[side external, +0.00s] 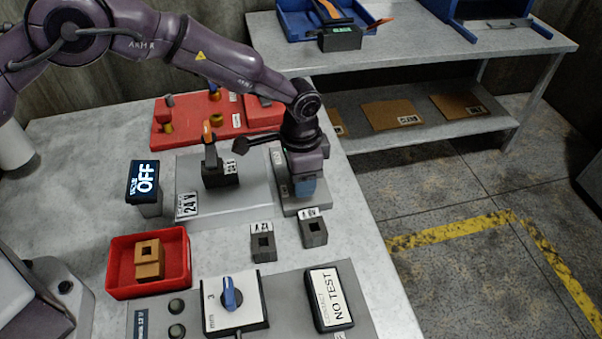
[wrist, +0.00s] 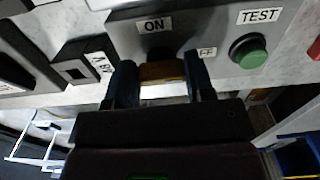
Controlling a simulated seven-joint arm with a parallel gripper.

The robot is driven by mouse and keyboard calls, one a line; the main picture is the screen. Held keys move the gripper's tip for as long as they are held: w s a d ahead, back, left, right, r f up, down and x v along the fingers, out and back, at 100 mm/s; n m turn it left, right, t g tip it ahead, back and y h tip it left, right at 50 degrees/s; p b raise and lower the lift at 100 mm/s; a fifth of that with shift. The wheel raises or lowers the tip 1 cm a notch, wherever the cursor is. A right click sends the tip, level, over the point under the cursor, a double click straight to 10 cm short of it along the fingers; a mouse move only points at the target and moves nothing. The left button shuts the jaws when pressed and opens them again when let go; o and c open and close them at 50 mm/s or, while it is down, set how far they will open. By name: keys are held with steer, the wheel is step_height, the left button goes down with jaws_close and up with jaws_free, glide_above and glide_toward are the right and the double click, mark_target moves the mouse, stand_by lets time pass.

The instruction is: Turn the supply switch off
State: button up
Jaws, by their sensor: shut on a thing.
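The supply switch panel is a grey box (side external: 290,207) near the table's right edge. In the wrist view its face (wrist: 215,25) shows an ON label, a partly hidden label ending in F, and a green TEST button (wrist: 249,51). An orange-brown switch handle (wrist: 162,71) sits between my fingers. My gripper (wrist: 161,88) is shut on it, just below the ON label. In the side view my gripper (side external: 305,190) points down over the panel and hides the handle. The handle's exact position is hard to tell.
A dark display (side external: 145,180) reads OFF. Left of the panel stands a 24 V unit with an orange-tipped lever (side external: 210,150). Two grey sockets (side external: 263,243) lie in front. A red tray (side external: 183,255), a blue-knob box (side external: 232,293) and a NO TEST display (side external: 333,297) are nearer.

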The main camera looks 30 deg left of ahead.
steer(key=shift+m, duration=0.3)
steer(key=o, duration=0.9)
step_height(320, 180, up, 13)
steer(key=shift+r, duration=0.1)
stand_by(0.5)
steer(key=s+a+r+n+t, duration=0.2)
steer(key=s+a+r, duration=0.4)
steer(key=s, duration=0.3)
steer(key=s+a+r+n+t, duration=0.1)
steer(key=s+a+r+n, duration=0.3)
steer(key=s+a, duration=0.5)
steer(key=s+a+r+n+t, duration=0.2)
steer(key=s+a+r+n, duration=0.1)
steer(key=s+a+r, duration=0.4)
steer(key=shift+s+a+r+t, duration=0.15)
steer(key=shift+s+r, duration=0.15)
steer(key=shift+s, duration=0.55)
steer(key=shift+s+r+t, duration=0.15)
steer(key=shift+s+r, duration=0.1)
steer(key=shift+s, duration=0.55)
